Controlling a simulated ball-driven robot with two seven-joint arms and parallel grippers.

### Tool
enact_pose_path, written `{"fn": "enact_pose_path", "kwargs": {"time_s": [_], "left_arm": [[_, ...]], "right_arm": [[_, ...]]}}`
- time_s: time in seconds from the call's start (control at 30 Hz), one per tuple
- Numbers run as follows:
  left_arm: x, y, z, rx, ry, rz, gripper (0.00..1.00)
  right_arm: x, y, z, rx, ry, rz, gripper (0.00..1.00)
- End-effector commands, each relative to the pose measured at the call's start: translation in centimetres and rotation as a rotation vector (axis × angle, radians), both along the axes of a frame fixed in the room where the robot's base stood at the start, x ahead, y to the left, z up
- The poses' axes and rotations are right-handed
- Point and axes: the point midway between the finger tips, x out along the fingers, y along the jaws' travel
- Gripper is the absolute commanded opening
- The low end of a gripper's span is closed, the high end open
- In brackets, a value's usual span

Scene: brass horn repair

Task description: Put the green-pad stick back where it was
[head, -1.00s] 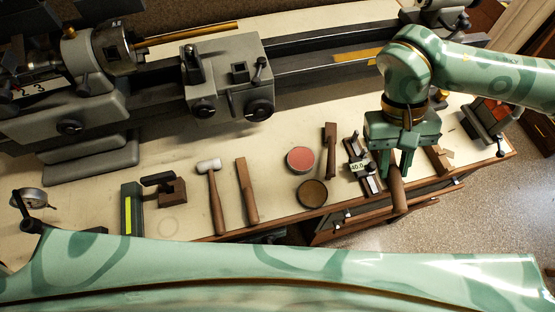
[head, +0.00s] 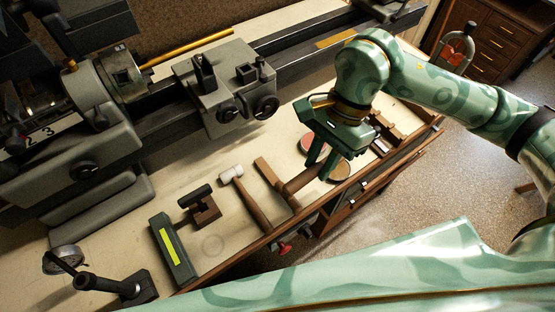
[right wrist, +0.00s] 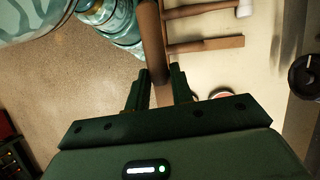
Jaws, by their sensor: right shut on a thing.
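My right gripper (head: 318,172) is shut on a brown wooden stick (head: 300,181), above the bench's front edge. In the right wrist view the held stick (right wrist: 151,42) runs up from between the fingers of the gripper (right wrist: 158,88). No green pad shows on it; the part at the fingers is hidden. A flat wooden stick (head: 273,180) lies on the bench just left of the gripper; the held stick crosses near it in the picture, and I cannot tell whether they touch. My left gripper is not in view.
A white-headed hammer (head: 247,197), a brown block tool (head: 203,207) and a green case with a yellow strip (head: 172,250) lie to the left. A red tin (head: 308,141) and a brown tin (head: 340,170) are close to the gripper. A grey lathe (head: 225,90) stands behind.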

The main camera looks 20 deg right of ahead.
Motion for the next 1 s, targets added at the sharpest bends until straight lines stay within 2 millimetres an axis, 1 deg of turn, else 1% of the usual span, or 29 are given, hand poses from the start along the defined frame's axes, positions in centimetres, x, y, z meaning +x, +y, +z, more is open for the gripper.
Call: {"fn": "enact_pose_path", "kwargs": {"time_s": [0.07, 0.17, 0.27, 0.47, 0.5, 0.6, 0.7, 0.83, 0.9, 1.0], "left_arm": [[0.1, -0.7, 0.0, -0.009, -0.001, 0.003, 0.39], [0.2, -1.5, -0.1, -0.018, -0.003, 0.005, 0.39], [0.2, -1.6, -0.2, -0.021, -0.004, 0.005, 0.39], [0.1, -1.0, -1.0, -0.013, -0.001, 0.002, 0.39], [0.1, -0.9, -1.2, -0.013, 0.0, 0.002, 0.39], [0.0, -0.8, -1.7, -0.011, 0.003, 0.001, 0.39], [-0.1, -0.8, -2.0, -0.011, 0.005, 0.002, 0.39], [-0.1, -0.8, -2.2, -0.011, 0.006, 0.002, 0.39], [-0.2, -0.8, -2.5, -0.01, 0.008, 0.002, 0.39], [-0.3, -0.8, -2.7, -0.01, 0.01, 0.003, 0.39]], "right_arm": [[0.1, 0.0, -0.1, 0.002, -0.003, -0.039, 0.0], [1.1, 0.3, -0.5, 0.006, -0.007, -0.066, 0.0], [3.4, 0.8, -1.6, 0.008, -0.009, -0.072, 0.0], [9.2, 2.0, -4.3, 0.009, -0.007, -0.07, 0.0], [9.9, 2.1, -5.4, 0.008, -0.005, -0.069, 0.0], [11.5, 2.4, -7.5, 0.007, -0.006, -0.07, 0.0], [12.7, 2.6, -8.8, 0.007, -0.007, -0.067, 0.0], [13.4, 2.7, -9.6, 0.006, -0.01, -0.066, 0.0], [13.9, 2.9, -10.5, 0.007, -0.007, -0.065, 0.0], [13.7, 2.9, -12.2, 0.008, -0.004, -0.067, 0.0]]}}
